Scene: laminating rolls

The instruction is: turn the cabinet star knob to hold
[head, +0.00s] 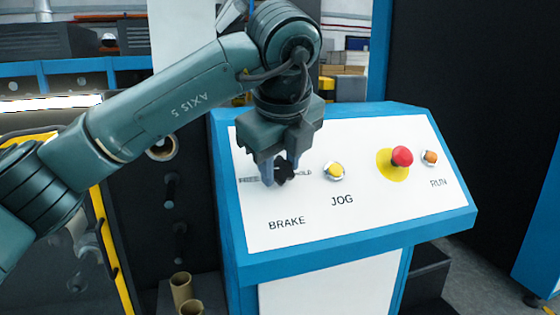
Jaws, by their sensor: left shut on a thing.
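The black star knob (285,171) sits on the sloped white panel of the blue-framed control cabinet (350,262), above the label BRAKE. My left gripper (279,176) comes down over the knob from above, shut on it, with fingers around it. The fingers partly hide the knob, so its exact pointing direction is unclear. The label to the right of the knob is partly covered, with only its last letters showing, and the label on its left is too small to read. My right gripper is not in view.
To the right on the panel are a yellow JOG button (334,170), a red mushroom button (402,156) on a yellow disc and an orange RUN button (430,157). Brown cardboard tubes (181,288) stand left of the cabinet. A dark machine with yellow edging is at left.

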